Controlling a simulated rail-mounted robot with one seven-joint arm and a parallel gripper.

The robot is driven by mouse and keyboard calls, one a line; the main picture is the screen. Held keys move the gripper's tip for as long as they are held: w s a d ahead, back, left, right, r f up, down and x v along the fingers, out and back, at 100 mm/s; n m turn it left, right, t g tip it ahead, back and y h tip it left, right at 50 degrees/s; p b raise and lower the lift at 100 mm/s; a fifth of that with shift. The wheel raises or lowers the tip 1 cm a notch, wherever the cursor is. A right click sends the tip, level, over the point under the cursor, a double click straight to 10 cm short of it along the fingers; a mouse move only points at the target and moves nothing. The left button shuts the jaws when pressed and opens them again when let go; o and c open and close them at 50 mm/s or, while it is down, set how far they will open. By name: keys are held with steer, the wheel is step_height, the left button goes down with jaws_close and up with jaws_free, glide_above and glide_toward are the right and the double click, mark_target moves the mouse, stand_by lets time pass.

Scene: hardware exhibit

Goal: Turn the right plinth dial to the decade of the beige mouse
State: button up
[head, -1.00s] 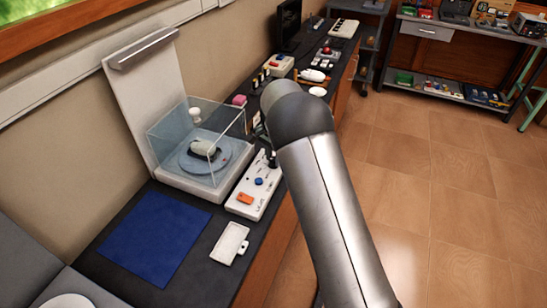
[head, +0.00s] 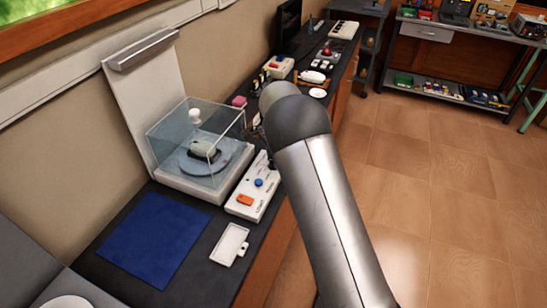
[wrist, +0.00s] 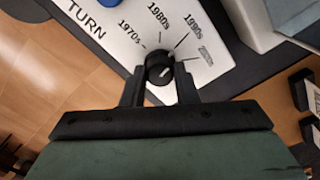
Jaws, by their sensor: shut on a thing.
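The right plinth dial (wrist: 158,69), a small black knob with a white mark, sits on a white panel (wrist: 105,38) lettered "TURN", 1970s, 1980s, 1990s and one blurred label. My gripper (wrist: 160,76) is shut on the dial, with a finger on each side. The white mark shows on the knob's face, but I cannot tell which label the dial points to. In the head view my arm hides the dial. The beige mouse (head: 205,151), pale with a dark part, rests on a round blue-grey turntable (head: 186,168) inside a clear case.
The panel also carries a blue button (head: 258,182) and an orange switch (head: 246,199). The clear case (head: 170,135) stands close to the panel's left. A blue mat (head: 155,235) and a white tag (head: 230,244) lie in front. Several small exhibits stand farther along the counter.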

steer(key=o, duration=1)
steer(key=shift+r, duration=0.1)
step_height(320, 180, up, 17)
steer(key=b, duration=0.1)
steer(key=shift+r, duration=0.2)
